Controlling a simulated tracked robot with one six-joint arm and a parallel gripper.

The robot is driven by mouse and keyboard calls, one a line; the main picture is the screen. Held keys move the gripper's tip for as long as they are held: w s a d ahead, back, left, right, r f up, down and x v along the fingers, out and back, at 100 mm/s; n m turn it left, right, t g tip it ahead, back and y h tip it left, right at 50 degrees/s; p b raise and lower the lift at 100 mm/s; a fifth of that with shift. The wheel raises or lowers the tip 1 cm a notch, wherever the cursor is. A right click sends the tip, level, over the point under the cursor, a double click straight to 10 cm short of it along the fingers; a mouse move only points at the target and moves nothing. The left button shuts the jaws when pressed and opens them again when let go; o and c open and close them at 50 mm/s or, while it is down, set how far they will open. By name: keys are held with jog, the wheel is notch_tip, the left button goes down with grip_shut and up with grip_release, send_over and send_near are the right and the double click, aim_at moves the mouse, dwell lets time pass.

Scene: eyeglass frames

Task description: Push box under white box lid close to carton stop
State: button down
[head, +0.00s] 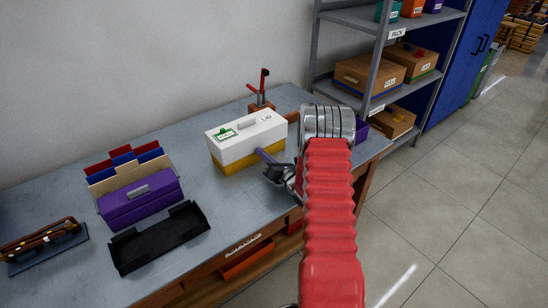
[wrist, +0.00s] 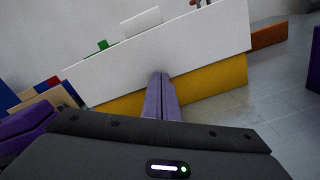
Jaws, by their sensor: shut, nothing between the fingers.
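A white box lid (head: 246,135) with a handle and a green label sits on a yellow box (head: 250,160) on the bench. Both show large in the wrist view, the lid (wrist: 200,45) above the yellow side (wrist: 215,80). My gripper (head: 261,153) is shut and empty, its purple fingers (wrist: 160,82) together, pointing at the box's near side around the lid's lower edge. I cannot tell whether the tips touch. A brown-orange block (head: 292,117), perhaps the carton stop, stands beyond the box's right end; it also shows in the wrist view (wrist: 269,34).
A red-handled clamp (head: 263,85) stands behind the lid. Left on the bench are a purple box (head: 140,204) with folders, a black tray (head: 160,240) and a rack (head: 42,243). Shelves (head: 385,60) with cartons stand at the back right. Bench surface is free left of the box.

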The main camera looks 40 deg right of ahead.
jog(key=shift+s, duration=0.15)
jog(key=shift+s+d, duration=0.15)
jog(key=shift+s, duration=3.2)
